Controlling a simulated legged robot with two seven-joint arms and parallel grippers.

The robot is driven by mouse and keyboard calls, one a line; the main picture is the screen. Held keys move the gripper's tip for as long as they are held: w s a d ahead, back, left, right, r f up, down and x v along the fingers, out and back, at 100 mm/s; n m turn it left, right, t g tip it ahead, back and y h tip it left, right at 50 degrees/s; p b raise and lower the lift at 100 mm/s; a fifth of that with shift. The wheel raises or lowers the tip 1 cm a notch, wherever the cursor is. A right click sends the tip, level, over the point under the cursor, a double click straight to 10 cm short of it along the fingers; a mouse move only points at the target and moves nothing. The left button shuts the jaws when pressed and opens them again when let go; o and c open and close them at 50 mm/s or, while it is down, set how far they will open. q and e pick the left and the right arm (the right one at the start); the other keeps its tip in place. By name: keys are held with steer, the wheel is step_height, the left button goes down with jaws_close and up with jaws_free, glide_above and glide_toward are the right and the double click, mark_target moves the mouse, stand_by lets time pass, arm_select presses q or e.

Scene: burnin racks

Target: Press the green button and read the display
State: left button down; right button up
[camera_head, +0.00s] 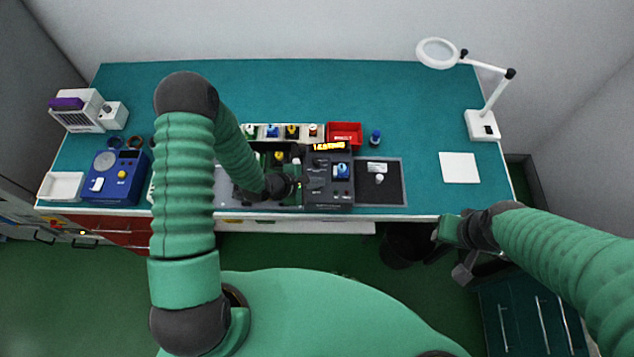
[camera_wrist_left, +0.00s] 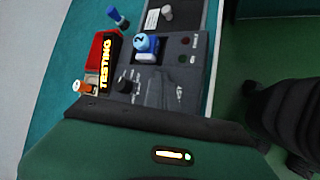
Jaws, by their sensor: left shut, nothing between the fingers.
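The dark test unit (camera_head: 320,197) stands near the front edge of the bench. A blue part marked 2 (camera_wrist_left: 146,43) sits upright in the unit's socket. Beside it are a small red button or light (camera_wrist_left: 185,40) and a small green one (camera_wrist_left: 193,59). My left gripper (camera_head: 297,181) is shut and empty, over the unit's left part, left of these buttons. My right gripper (camera_head: 450,252) hangs off the bench's front edge; its fingers are unclear.
A red bin (camera_head: 344,134) and several small coloured parts stand behind the unit. A dark mat (camera_head: 391,190) lies to its right. A magnifier lamp (camera_head: 482,124), a white sheet (camera_head: 459,167) and a blue device (camera_head: 118,178) are farther out. The back of the bench is clear.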

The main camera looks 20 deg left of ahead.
arm_select(q)
steer(key=shift+a+r+p, duration=0.4)
steer(key=shift+r+p, duration=0.2)
steer(key=shift+p, duration=0.1)
steer(key=shift+a+r+p, duration=0.3)
steer(key=shift+p, duration=0.05)
steer(key=shift+r+p, duration=0.3)
steer(key=shift+r, duration=0.05)
step_height(320, 180, up, 4)
steer(key=p, duration=0.4)
steer(key=shift+r, duration=0.15)
